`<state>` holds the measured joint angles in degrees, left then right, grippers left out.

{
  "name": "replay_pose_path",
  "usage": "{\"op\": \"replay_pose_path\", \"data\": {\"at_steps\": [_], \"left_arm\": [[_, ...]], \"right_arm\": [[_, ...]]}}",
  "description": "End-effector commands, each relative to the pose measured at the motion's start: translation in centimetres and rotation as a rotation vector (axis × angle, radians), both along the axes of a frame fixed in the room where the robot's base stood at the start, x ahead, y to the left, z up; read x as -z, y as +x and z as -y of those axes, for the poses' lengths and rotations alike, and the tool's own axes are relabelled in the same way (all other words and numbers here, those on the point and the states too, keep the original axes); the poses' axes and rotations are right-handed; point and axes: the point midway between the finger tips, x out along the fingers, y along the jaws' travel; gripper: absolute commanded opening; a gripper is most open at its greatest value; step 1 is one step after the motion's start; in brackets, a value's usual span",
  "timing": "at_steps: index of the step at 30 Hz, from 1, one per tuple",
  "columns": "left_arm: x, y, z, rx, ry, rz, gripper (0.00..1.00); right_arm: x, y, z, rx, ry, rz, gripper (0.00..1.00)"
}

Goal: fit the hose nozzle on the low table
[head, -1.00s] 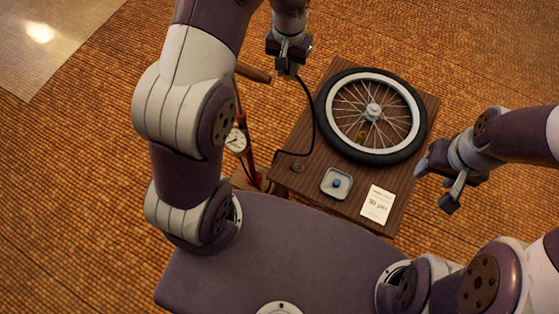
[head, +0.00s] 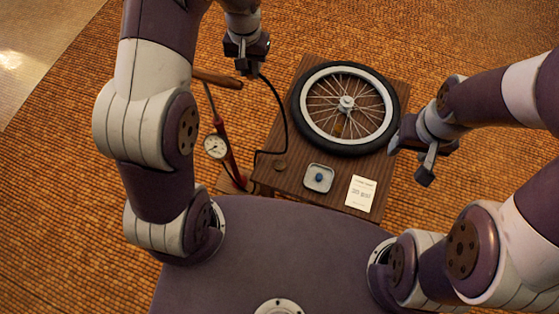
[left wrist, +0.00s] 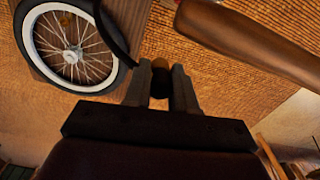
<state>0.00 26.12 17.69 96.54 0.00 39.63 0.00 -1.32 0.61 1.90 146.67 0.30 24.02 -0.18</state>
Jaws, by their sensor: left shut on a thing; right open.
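My left gripper (head: 246,68) is shut on the end of the black hose (head: 284,118), in the air off the table's far left corner. In the left wrist view a small brass-coloured piece (left wrist: 160,64) shows between the fingertips; most of the nozzle is hidden. The hose curves down over the low wooden table (head: 297,192). A spoked wheel (head: 396,98) with a black tyre and white rim lies flat on the table. Its valve cannot be made out. My right gripper (head: 410,158) is open and empty by the table's right edge, close to the tyre.
A square dish (head: 309,186) with a blue piece (head: 319,177) and a white card (head: 361,194) lie on the near part of the table. A red pump (head: 231,163) with a round gauge (head: 216,147) and wooden handle (head: 217,78) stands left of it.

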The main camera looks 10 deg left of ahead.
Motion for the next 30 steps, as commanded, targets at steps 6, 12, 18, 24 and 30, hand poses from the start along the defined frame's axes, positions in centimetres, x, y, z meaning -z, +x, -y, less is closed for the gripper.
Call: {"op": "replay_pose_path", "data": {"at_steps": [6,12,18,24,30], "left_arm": [[0.1,-0.2,0.2,0.001,0.0,-0.001,0.0],[0.0,-1.7,1.6,0.002,0.0,-0.001,0.0],[0.0,-3.3,3.1,0.002,0.0,-0.001,0.0],[0.0,-4.9,4.6,0.002,0.0,0.0,0.0],[0.0,-6.5,6.1,0.002,0.0,0.0,0.0]], "right_arm": [[0.1,0.0,0.0,0.0,0.0,-0.001,0.55],[-0.3,0.0,0.0,0.0,0.0,-0.001,0.55],[-0.7,0.0,0.0,0.0,0.0,-0.001,0.55],[-1.0,0.0,0.0,0.0,0.0,-0.001,0.55],[-1.4,0.0,0.0,0.0,0.0,0.0,0.55]]}}
